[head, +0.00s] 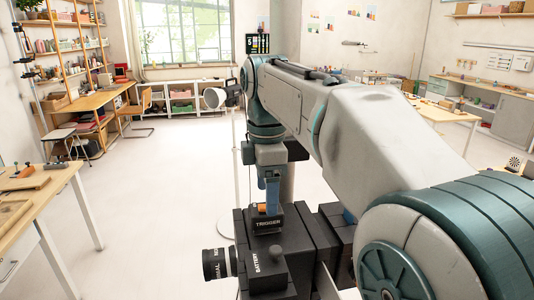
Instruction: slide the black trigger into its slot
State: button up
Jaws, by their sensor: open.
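A black camera-like prop (240,250) stands below my arm, with a lens at its left side. On its upper part is a black block lettered TRIGGER (268,223), with a small orange part (262,208) just above the lettering. I cannot tell whether this block is the loose trigger or the housing of its slot. My gripper (271,203) points straight down at the block, its blue finger right behind the orange part. It is open; the second finger and any contact are hidden. The trigger's slot cannot be made out.
A part lettered BATTERY (257,267) with a knob sits at the front of the prop. More dark blocks (318,240) stand to its right, partly behind my arm. A wooden bench (50,195) is at the left edge. The floor between is clear.

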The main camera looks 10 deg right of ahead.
notch_tip(320, 180, up, 9)
dwell(0.4)
